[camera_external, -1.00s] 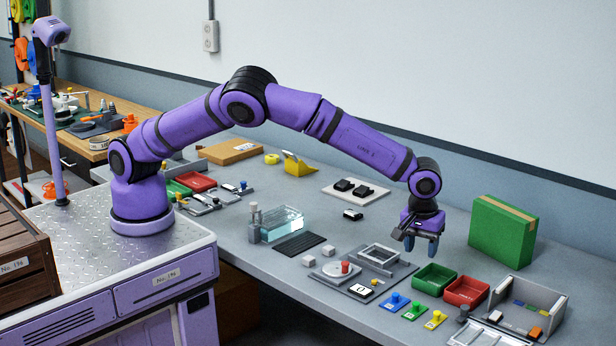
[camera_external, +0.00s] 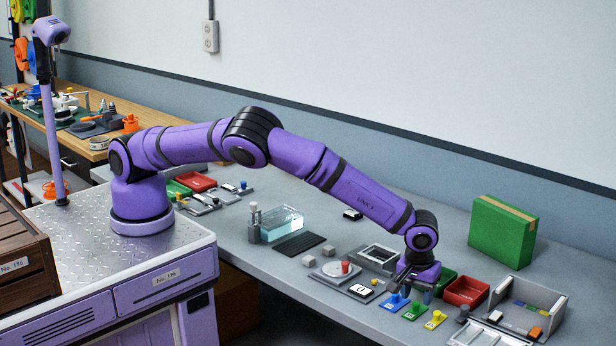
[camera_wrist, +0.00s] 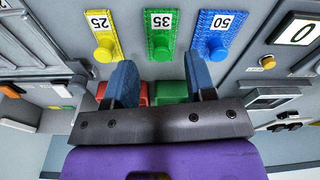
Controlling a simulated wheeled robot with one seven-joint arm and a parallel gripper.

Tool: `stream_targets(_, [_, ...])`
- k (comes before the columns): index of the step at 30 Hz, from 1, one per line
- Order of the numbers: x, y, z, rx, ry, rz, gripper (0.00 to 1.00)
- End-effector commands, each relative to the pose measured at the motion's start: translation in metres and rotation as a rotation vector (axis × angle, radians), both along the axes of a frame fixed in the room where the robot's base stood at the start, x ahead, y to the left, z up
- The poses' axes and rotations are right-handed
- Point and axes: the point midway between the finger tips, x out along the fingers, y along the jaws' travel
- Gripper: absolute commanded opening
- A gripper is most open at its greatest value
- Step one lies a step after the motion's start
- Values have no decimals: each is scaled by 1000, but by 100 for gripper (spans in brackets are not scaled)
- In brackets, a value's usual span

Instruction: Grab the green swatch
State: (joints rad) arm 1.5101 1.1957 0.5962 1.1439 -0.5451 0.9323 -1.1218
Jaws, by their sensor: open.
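The green swatch (camera_external: 414,312) is a small flat plate marked 35 with a green knob. It lies on the bench between the blue swatch (camera_external: 392,303) marked 50 and the yellow swatch (camera_external: 435,320) marked 25. In the wrist view the green swatch (camera_wrist: 161,30) is at top centre, just beyond the fingertips, in line with the gap between them. My gripper (camera_wrist: 161,72) is open and empty, its two blue fingers apart. In the external view my gripper (camera_external: 414,291) is low over the bench, just behind the swatch row.
A red bin (camera_external: 466,292) and a partly hidden green bin (camera_external: 447,278) stand close behind the swatches. A grey divided tray (camera_external: 550,300) and a big green box (camera_external: 502,231) are to the right. A scale-like plate with a red knob (camera_external: 345,268) is at left.

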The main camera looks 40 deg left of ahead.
Motion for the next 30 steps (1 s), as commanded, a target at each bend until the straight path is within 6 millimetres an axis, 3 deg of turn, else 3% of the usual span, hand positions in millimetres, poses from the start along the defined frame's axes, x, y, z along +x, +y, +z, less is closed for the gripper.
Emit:
stream_targets(6, [2,2,-29,1,-1,0,50])
stream_targets(13, [2,2,-32,0,0,1,50])
stream_targets(14, [2,2,-32,0,0,1,48])
stream_targets(20, [2,2,-32,0,0,1,2])
stream_targets(30, [2,2,-31,0,0,1,0])
